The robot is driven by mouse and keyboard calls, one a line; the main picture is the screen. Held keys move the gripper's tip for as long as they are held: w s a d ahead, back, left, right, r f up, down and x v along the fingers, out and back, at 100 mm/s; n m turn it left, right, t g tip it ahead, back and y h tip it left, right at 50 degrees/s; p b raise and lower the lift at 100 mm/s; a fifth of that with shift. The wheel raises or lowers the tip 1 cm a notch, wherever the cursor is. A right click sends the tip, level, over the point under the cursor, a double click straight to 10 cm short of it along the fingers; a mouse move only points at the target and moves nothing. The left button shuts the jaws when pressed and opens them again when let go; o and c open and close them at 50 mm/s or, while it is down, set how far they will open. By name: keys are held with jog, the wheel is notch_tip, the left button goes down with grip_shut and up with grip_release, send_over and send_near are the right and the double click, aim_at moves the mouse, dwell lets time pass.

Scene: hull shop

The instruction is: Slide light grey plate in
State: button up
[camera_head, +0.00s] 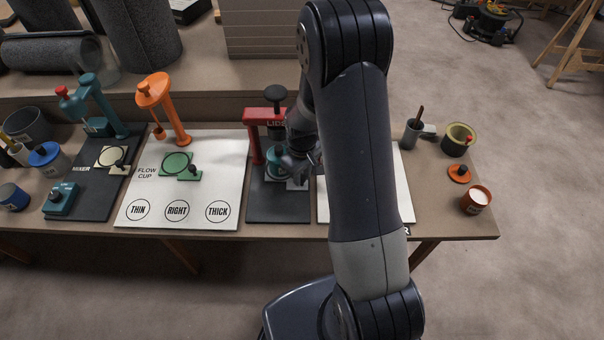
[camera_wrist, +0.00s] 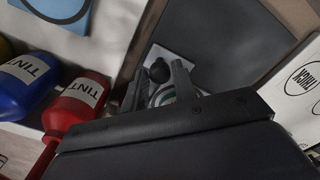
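The light grey plate (camera_head: 297,185) is partly visible in the head view, low at the right side of the red lid press (camera_head: 265,122), beside a teal round piece (camera_head: 275,172). My gripper (camera_head: 303,165) is just above it and my arm hides much of this spot. In the wrist view my gripper (camera_wrist: 157,88) has its two fingers apart. A black round knob (camera_wrist: 160,71) shows between and beyond them, with a gap to each finger. A patch of light grey plate (camera_wrist: 165,53) shows by the knob, and part of a teal and white ring lies below it.
The press stands on a dark mat (camera_head: 278,212). Left is the white flow cup board (camera_head: 140,212) with an orange stand (camera_head: 168,100). In the wrist view, red (camera_wrist: 72,105) and blue (camera_wrist: 30,85) tint bottles lie close on the left. Cups stand at the table's right end.

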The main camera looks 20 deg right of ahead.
jog(key=o, duration=0.3)
notch_tip(320, 180, up, 11)
jog(key=p, duration=0.1)
dwell(0.4)
jog(key=shift+f, duration=0.1)
jog(key=shift+c, duration=0.2)
